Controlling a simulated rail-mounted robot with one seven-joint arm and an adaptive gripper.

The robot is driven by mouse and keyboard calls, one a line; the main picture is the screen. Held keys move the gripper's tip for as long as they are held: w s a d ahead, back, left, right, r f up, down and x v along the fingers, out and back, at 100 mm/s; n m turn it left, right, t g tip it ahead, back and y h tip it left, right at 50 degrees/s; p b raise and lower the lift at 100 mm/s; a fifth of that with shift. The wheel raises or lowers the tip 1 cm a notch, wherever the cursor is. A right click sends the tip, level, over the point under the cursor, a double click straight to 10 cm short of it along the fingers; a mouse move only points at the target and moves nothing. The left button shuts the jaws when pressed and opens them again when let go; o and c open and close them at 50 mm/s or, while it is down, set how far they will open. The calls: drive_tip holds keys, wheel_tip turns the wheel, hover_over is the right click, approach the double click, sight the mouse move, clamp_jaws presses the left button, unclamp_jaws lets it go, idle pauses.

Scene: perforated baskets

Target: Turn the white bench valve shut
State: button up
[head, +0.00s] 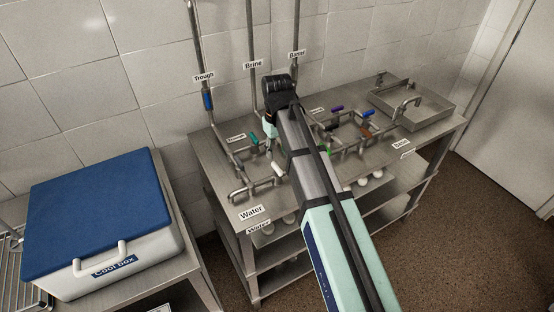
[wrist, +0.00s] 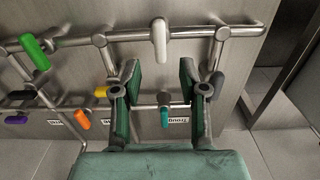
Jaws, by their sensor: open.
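The white bench valve (wrist: 159,38) is a short rounded handle on a horizontal metal pipe at the top of the wrist view. In that picture its handle runs up and down, across the pipe's line. My gripper (wrist: 160,76) is open, its two green-padded fingers spread, with nothing between the tips. The white handle shows beyond the tips, between their lines and apart from them. In the head view my gripper (head: 269,128) points down over the left half of the bench; its fingertips are hard to make out there.
A green valve (wrist: 36,52), a yellow one (wrist: 101,92), a teal one (wrist: 165,116) and an orange one (wrist: 82,118) sit on nearby pipes. The steel bench has a basin (head: 418,106) at right. A blue-lidded cool box (head: 95,215) stands at left.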

sight(277, 166)
wheel_tip(277, 166, up, 5)
drive_tip(key=shift+r, duration=0.15)
idle(0.5)
